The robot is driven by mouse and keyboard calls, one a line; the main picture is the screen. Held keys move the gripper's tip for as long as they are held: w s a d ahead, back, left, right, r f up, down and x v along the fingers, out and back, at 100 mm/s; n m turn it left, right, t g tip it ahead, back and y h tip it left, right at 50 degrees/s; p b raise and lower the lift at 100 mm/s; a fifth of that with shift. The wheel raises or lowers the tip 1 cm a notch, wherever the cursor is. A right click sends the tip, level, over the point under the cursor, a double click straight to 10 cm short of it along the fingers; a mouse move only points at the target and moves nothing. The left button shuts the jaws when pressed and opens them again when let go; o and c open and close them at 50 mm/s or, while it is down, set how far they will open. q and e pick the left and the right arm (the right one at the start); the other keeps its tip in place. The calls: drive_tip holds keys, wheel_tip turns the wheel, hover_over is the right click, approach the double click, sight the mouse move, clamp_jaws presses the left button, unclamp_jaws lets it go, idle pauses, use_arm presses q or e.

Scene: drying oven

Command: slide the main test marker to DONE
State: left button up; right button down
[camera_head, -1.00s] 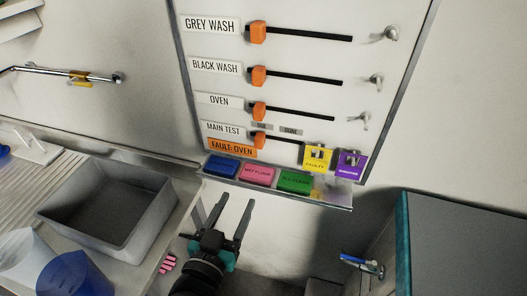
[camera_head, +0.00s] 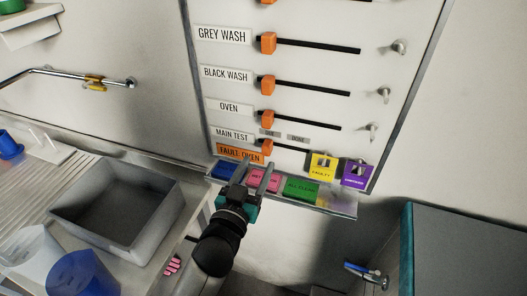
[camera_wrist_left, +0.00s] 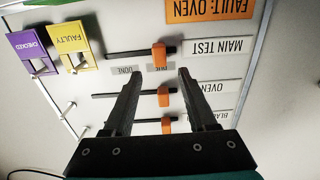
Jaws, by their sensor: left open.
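The main test marker (camera_head: 267,147) is an orange block at the left end of its black slot, in the lowest row of the wall board. In the left wrist view, which shows the board upside down, the marker (camera_wrist_left: 159,54) sits by the DUE label (camera_wrist_left: 161,68). The DONE label (camera_wrist_left: 125,69) is farther along the slot; it also shows in the head view (camera_head: 298,139). My left gripper (camera_head: 260,172) is open and empty, just below the marker in the head view. In the wrist view the marker appears between and beyond the fingertips (camera_wrist_left: 159,72). My right gripper is not in view.
A ledge under the board holds blue, pink and green (camera_head: 301,188) blocks, partly behind my gripper. Yellow FAULTY (camera_head: 322,166) and purple (camera_head: 355,174) tags hang right of the main test slot. Orange markers for OVEN (camera_head: 267,117) and other rows sit above. A grey basin (camera_head: 160,222) stands left.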

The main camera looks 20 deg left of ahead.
sight(266, 150)
use_arm(q)
drive_tip(key=shift+w+d, duration=0.15)
drive_tip(key=shift+w, duration=2.6)
clamp_jaws()
